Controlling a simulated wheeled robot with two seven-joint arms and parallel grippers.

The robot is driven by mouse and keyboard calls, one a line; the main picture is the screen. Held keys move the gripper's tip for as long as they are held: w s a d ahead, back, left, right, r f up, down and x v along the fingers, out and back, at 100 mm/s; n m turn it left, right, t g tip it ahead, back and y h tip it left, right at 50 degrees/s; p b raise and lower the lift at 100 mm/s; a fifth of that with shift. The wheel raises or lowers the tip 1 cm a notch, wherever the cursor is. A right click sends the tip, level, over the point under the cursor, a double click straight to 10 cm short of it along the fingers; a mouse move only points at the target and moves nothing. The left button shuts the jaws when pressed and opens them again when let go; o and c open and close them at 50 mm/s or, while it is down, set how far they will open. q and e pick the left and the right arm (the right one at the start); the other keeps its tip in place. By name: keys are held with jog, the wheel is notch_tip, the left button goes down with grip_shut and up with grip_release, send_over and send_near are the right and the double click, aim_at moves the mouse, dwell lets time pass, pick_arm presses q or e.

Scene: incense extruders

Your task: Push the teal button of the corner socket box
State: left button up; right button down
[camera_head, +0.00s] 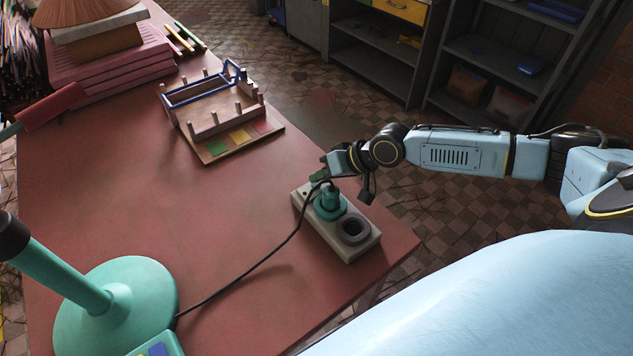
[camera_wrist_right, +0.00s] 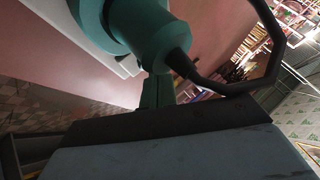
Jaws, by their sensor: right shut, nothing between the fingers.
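The socket box (camera_head: 364,245) is a pale beige block at the right corner of the table. A teal plug (camera_head: 329,202) with a black cable stands in one socket; a dark round socket (camera_head: 354,229) beside it is empty. I cannot make out the teal button; the box's far end is partly behind my gripper. My right gripper (camera_head: 319,176) is shut and empty, just above the far end, beside the plug. In the right wrist view the teal plug (camera_wrist_right: 143,25) and its cable are close in front of the shut fingertips (camera_wrist_right: 157,90); contact is unclear. My left gripper is not in view.
The black cable (camera_head: 262,262) runs across the red table (camera_head: 200,220) to a teal lamp base (camera_head: 118,305). A wooden rack (camera_head: 215,110) stands farther back, with pink stacked blocks (camera_head: 105,60) behind left. The table's middle is clear; its right edge is close to the box.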

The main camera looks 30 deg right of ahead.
dwell(0.4)
jog(key=shift+f, duration=0.5)
jog(key=shift+r, duration=0.1)
jog(key=shift+r+p, duration=0.4)
jog(key=shift+p, duration=0.1)
notch_tip(320, 180, up, 6)
jog(key=p, duration=0.5)
jog(key=shift+p, duration=0.35)
